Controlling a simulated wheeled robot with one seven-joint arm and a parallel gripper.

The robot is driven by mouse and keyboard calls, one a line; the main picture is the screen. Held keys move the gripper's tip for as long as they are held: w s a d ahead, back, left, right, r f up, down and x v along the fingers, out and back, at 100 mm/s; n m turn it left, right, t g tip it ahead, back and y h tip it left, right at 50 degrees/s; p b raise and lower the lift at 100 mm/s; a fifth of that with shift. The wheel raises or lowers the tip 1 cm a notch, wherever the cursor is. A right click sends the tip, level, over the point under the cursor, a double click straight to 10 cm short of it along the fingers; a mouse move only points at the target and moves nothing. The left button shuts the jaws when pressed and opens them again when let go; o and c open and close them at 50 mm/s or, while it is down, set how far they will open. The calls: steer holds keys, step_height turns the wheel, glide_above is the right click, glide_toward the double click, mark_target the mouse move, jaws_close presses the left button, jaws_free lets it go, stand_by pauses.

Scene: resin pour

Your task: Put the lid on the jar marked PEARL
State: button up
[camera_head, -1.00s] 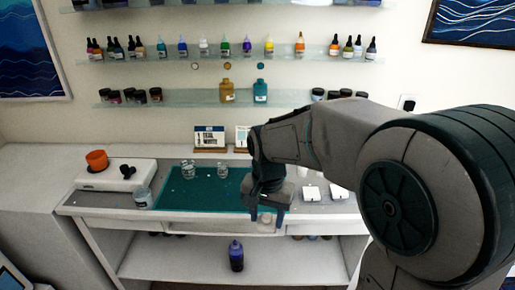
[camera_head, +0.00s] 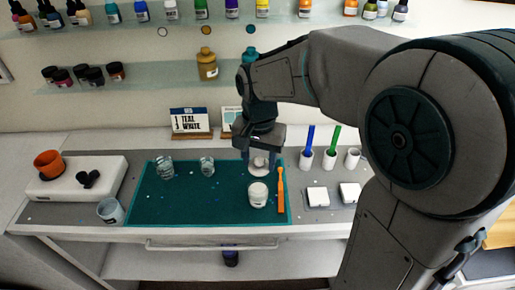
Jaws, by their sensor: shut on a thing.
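My gripper (camera_head: 258,157) points down over the back right of the teal mat (camera_head: 190,212). It is shut on a small pale round thing, which looks like the lid (camera_head: 259,165); the fingers partly hide it. A white jar (camera_head: 258,196) with a label stands upright on the mat, nearer the front edge than my gripper and apart from it. The print on both labels is too small to read, so I cannot tell which is PEARL.
Two clear cups (camera_head: 164,168) (camera_head: 207,166) stand on the mat's back left. An orange stick (camera_head: 281,190) lies right of the white jar. White holders with a blue tool (camera_head: 309,140) and a green tool (camera_head: 332,142) stand right. A white scale-like box (camera_head: 76,179) is left.

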steer(key=shift+s+a+f+b, duration=0.1)
steer(key=shift+s+f+b, duration=0.1)
steer(key=shift+f+b, duration=0.25)
step_height(320, 180, down, 5)
steer(key=b, duration=0.3)
steer(key=shift+f+b, duration=0.1)
steer(key=shift+b, duration=0.3)
steer(key=shift+f, duration=0.1)
steer(key=shift+f, duration=0.1)
stand_by(1.3)
steer(key=o, duration=1.5)
